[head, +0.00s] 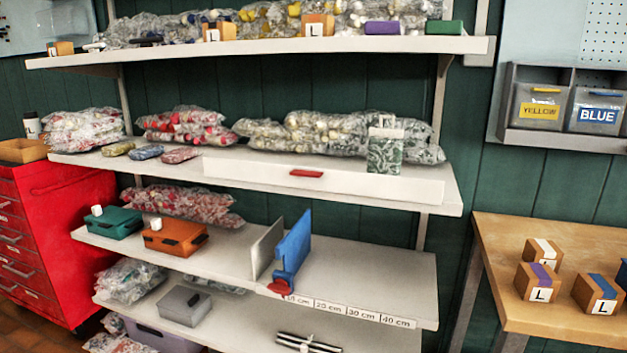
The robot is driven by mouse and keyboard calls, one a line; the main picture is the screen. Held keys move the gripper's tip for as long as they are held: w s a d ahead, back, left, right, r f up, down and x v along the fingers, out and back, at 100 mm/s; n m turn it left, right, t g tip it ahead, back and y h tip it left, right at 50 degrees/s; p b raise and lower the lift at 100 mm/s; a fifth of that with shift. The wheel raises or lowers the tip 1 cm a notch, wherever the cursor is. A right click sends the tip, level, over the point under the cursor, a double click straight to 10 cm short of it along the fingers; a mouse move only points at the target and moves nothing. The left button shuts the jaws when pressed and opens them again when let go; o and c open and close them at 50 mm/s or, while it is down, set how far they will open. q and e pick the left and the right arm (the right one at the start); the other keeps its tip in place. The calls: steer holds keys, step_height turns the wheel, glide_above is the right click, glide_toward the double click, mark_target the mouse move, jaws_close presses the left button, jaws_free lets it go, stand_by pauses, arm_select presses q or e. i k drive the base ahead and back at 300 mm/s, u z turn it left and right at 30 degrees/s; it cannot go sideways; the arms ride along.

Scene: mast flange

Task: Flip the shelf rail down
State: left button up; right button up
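The shelf rail (375,186) is a long white board with a small red tab (306,173) on its face. It stands upright along the front edge of the second shelf from the top (110,158), over the middle and right part. Several clear bags of parts (320,134) lie behind it. A green-and-white patterned carton (385,150) stands behind its right half, its lower end hidden by the rail. Neither of my grippers shows in the head view.
The top shelf (250,46) overhangs with bags and small boxes. Below are an orange case (175,237), a teal case (114,222) and a blue upright divider (292,245). A wooden bench (500,240) with L-marked boxes stands right, a red tool cabinet (70,225) left.

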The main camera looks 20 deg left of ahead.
mark_target(425, 191)
steer(key=k, duration=0.7)
steer(key=u, duration=0.55)
steer(key=i, duration=1.15)
steer(key=z, duration=0.3)
